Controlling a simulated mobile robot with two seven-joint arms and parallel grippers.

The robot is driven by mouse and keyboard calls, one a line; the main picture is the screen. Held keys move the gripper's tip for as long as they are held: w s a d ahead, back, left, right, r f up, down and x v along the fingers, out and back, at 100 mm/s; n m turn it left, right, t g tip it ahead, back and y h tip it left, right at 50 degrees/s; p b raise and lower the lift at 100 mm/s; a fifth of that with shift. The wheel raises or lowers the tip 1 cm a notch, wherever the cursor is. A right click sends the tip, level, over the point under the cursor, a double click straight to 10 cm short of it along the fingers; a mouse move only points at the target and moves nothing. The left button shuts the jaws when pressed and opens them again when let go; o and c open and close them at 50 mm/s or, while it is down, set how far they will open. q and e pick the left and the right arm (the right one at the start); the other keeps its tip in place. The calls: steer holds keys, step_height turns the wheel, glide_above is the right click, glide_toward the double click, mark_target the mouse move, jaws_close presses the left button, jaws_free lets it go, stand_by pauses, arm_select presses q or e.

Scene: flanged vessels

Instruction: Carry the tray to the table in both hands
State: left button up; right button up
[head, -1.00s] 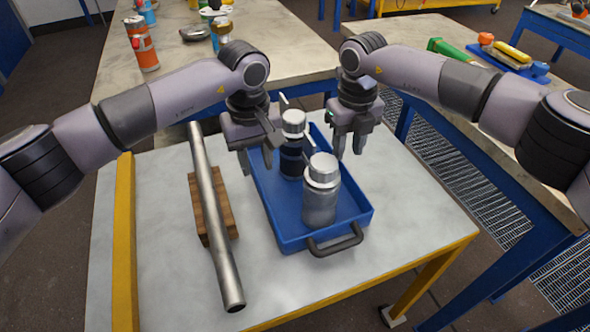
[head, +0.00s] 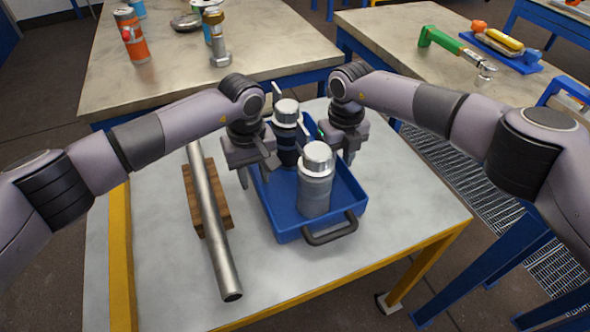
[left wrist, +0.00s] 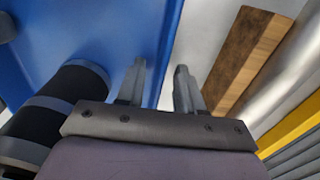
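The blue tray (head: 290,229) sits on the pale-topped cart, its dark front handle (head: 330,232) towards me. It carries a silver capped vessel (head: 315,185) and a black-banded vessel (head: 286,112) behind it. My left gripper (head: 257,180) is at the tray's left side, pointing down. In the left wrist view its fingers (left wrist: 160,85) are apart, with the tray's edge (left wrist: 166,50) between them and a gap showing. My right gripper (head: 343,155) is low at the tray's right side; its fingers are partly hidden, so its opening is unclear.
A steel pipe (head: 213,225) lies across a wooden block (head: 193,205) left of the tray. A stone-topped table (head: 270,45) stands behind the cart, with vessels at its left and bare top at its right. Another table (head: 400,35) at right holds tools.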

arm_select(q)
jaws_close()
arm_select(e)
jaws_close()
arm_select(q)
steer(key=shift+w+r, duration=0.1)
arm_select(e)
steer(key=shift+w+r, duration=0.1)
arm_select(q)
steer(key=shift+r, duration=0.1)
arm_select(e)
steer(key=shift+r, duration=0.1)
